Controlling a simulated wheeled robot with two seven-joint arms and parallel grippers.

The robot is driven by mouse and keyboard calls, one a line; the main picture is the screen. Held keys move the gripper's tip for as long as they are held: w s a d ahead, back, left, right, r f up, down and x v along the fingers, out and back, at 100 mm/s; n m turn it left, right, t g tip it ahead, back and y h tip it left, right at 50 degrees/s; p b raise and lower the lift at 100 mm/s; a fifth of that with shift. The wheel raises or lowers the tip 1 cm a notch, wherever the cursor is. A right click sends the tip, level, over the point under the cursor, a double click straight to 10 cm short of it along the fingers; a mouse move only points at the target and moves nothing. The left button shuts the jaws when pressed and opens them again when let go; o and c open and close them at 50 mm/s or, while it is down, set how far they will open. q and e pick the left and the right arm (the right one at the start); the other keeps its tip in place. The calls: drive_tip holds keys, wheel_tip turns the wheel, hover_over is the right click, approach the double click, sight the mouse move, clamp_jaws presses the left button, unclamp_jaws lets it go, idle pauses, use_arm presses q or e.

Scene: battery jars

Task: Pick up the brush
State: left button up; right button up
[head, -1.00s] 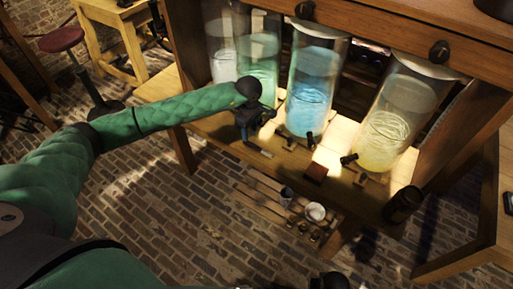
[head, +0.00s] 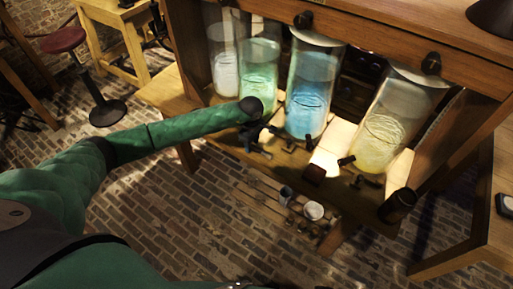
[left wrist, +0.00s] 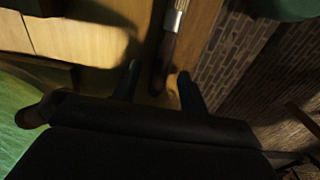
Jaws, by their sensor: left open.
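The brush (left wrist: 166,55) shows in the left wrist view, with a dark brown handle and a pale metal ferrule at the top edge; its far end is cut off. It lies over a wooden surface. My left gripper (left wrist: 158,78) is open, its two fingers on either side of the handle's near end, with gaps to both. I cannot tell its height over the handle. In the head view my left gripper (head: 266,143) is at the shelf in front of the green and blue jars. The brush is not clearly made out there. My right gripper is not in view.
Glass jars with green (head: 258,80), blue (head: 308,100) and yellow (head: 385,120) contents stand close behind the gripper. A dark cylinder (head: 397,206) stands at the shelf's right. A low wooden rack (head: 265,208) with cups (head: 313,211) is below. The brick floor is mostly open.

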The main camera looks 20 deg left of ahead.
use_arm(q)
drive_tip(key=shift+f, duration=0.25)
clamp_jaws()
